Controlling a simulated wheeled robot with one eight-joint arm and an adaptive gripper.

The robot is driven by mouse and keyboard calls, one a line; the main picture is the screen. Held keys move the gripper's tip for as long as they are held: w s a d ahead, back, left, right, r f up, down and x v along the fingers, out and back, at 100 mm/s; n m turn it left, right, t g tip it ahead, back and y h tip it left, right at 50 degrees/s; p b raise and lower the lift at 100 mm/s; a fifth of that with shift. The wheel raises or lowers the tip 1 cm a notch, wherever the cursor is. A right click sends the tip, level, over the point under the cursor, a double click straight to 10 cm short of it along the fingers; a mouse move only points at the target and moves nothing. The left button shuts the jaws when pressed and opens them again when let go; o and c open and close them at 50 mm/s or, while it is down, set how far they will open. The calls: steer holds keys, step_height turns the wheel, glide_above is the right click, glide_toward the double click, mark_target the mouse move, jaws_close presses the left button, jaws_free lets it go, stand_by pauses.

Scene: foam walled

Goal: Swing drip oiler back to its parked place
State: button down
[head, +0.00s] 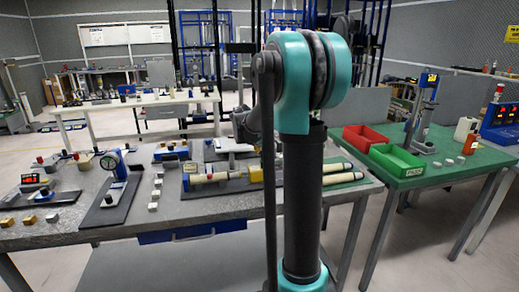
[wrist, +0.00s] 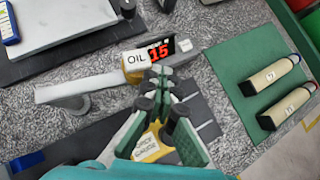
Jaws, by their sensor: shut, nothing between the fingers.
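The drip oiler shows in the wrist view as a yellow block with a white OIL label (wrist: 137,60). A pale bar (wrist: 85,86) runs left from it to a round post (wrist: 76,104). A red lit display reading 15 (wrist: 160,51) is at its right. My gripper (wrist: 160,88) is shut and empty. Its fingers are just below the oiler in the picture; whether they touch it is unclear. A yellow block with a partly hidden label, seemingly a force gauge (wrist: 152,150), shows between the fingers. In the head view my arm hides the gripper and part of this area.
Two cream cylinders (wrist: 265,77) (wrist: 286,106) with black ends lie on a green mat (wrist: 232,62) at the right. A flat grey plate (wrist: 60,22) lies at upper left. A dial gauge (head: 110,163) stands left on the bench (head: 225,207). Red (head: 362,138) and green (head: 396,159) bins stand right.

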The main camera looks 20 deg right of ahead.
steer(key=shift+w+d, duration=0.35)
steer(key=shift+w, duration=0.5)
